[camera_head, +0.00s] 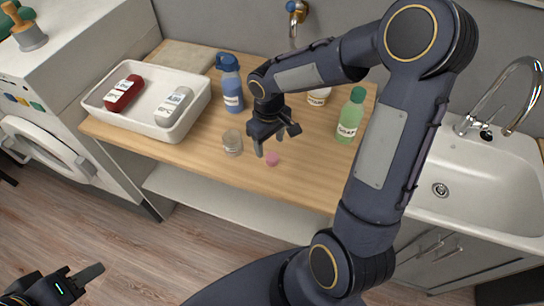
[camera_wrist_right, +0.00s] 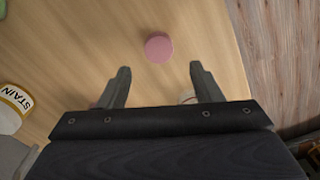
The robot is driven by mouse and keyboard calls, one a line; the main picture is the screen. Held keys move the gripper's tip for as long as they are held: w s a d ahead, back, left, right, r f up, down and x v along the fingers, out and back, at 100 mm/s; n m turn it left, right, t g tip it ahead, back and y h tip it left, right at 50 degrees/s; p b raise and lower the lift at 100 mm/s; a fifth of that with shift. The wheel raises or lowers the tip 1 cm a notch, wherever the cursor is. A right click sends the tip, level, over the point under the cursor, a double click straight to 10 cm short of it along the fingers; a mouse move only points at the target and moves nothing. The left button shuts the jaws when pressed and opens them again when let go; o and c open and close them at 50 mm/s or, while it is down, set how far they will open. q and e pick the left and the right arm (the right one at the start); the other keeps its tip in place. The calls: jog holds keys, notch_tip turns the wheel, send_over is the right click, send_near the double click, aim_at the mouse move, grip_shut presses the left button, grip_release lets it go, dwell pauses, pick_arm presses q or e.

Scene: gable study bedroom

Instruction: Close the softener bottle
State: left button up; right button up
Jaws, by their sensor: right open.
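A small round pink cap (camera_head: 272,158) lies on the wooden counter, near its front edge. In the right wrist view the pink cap (camera_wrist_right: 158,47) lies just beyond and between my fingertips, apart from both. My right gripper (camera_head: 277,141) is open and empty above the counter by the cap. A blue bottle (camera_head: 231,85) with a blue handled top stands behind it to the left. A green bottle (camera_head: 350,117) with a green cap stands to the right. Labels are too small to tell which bottle is the softener. My left gripper (camera_head: 70,285) is low at bottom left, partly cut off.
A white tray (camera_head: 98,110) holds a red bottle (camera_head: 123,94) and a white bottle (camera_head: 174,106), both lying down. A small glass jar (camera_head: 232,143) stands left of my right gripper. A white jar (camera_wrist_right: 14,105) reads "STAIN". A sink (camera_head: 480,190) is at right.

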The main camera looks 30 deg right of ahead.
aim_at(272, 157)
jog(key=f, duration=0.2)
jog(key=s+f+p, duration=0.1)
jog(key=f, duration=0.1)
jog(key=shift+d+f, duration=0.1)
jog(key=shift+w+f, duration=0.1)
jog(key=shift+f, duration=0.5)
jog(key=shift+c, duration=0.3)
jog(key=c, duration=1)
